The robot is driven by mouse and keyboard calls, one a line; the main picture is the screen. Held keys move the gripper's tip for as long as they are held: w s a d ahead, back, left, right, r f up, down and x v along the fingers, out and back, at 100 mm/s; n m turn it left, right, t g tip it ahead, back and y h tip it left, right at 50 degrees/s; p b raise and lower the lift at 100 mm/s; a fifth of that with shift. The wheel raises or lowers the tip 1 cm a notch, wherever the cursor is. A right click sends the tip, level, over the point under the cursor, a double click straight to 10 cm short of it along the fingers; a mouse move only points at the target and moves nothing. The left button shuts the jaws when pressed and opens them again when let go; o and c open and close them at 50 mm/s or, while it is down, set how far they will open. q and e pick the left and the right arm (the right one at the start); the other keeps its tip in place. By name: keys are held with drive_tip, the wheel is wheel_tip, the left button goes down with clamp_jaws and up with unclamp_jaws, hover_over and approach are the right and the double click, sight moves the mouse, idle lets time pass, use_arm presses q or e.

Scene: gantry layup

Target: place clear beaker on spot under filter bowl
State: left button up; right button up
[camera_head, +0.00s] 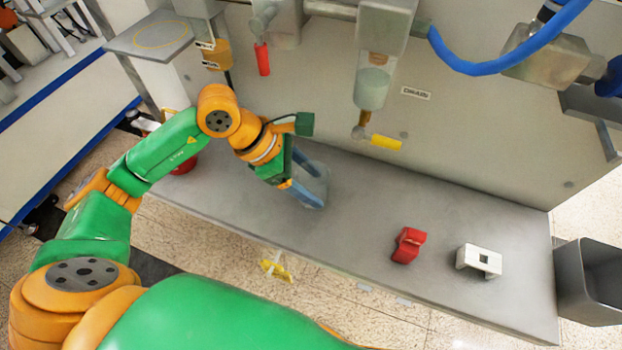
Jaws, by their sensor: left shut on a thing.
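My left gripper (311,190) reaches in from the left and points down at the grey bench. It is shut on the clear beaker (316,198), a faint bluish see-through shape low over or on the bench; I cannot tell whether it touches. The filter bowl (371,88) is a clear cup with pale contents, hanging from a grey housing on the back panel, right of and above the gripper in the picture. A yellow-handled drain valve (385,142) sits below it. I make out no marked spot on the bench under the bowl. My right gripper is not in view.
A red object (408,245) and a white block with a square hole (479,261) stand on the bench (350,225) at the right. A grey bin (592,280) is beyond the right end. A blue hose (480,66) hangs above. The bench below the drain valve is clear.

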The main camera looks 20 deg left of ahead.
use_arm(q)
drive_tip(key=shift+f, duration=0.15)
drive_tip(key=shift+f, duration=0.15)
drive_tip(key=o, duration=1.3)
drive_tip(key=shift+o, duration=0.2)
